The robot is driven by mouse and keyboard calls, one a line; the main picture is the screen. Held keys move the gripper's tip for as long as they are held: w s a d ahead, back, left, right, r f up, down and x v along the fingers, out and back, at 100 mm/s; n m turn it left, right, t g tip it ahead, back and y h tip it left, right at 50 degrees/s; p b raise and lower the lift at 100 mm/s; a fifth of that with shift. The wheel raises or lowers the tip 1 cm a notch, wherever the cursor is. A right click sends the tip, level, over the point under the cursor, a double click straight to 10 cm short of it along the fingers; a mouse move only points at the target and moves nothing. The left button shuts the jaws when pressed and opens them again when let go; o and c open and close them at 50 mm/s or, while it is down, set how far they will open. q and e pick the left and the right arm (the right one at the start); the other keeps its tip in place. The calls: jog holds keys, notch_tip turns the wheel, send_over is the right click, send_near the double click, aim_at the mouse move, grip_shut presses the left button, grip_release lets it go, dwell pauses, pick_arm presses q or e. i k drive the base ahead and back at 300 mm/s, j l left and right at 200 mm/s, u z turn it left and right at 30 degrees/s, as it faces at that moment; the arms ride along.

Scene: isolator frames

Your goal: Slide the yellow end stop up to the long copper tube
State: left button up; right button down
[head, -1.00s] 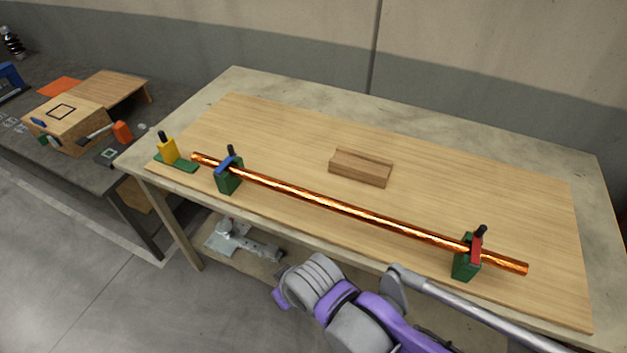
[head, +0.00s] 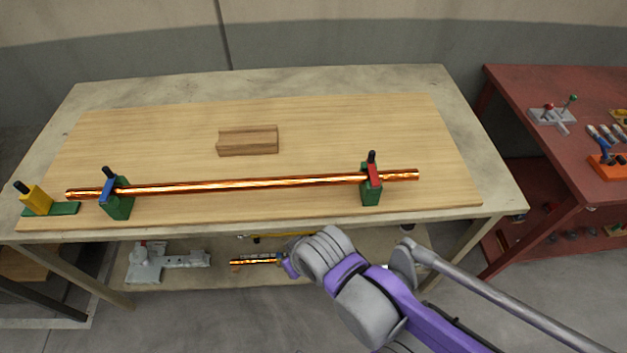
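The long copper tube (head: 240,185) lies across two green clamp blocks on the wooden board, left block (head: 116,203) with a blue clamp and right block (head: 371,191) with a red clamp. The yellow end stop (head: 38,199) stands on a green base (head: 65,209) at the board's left front corner. A small gap shows between the yellow stop and the tube's left end. One of my arms, purple and grey, shows at the lower right, in front of the table. Neither gripper's fingers can be seen.
A grooved wooden block (head: 248,140) lies on the board (head: 330,130) behind the tube. A lower shelf (head: 215,279) holds metal parts. A red table (head: 520,125) with tools stands at the right. The board's back half is mostly clear.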

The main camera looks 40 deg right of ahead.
aim_at(33, 196)
jog(key=z, duration=1)
jog(key=u, duration=1.6)
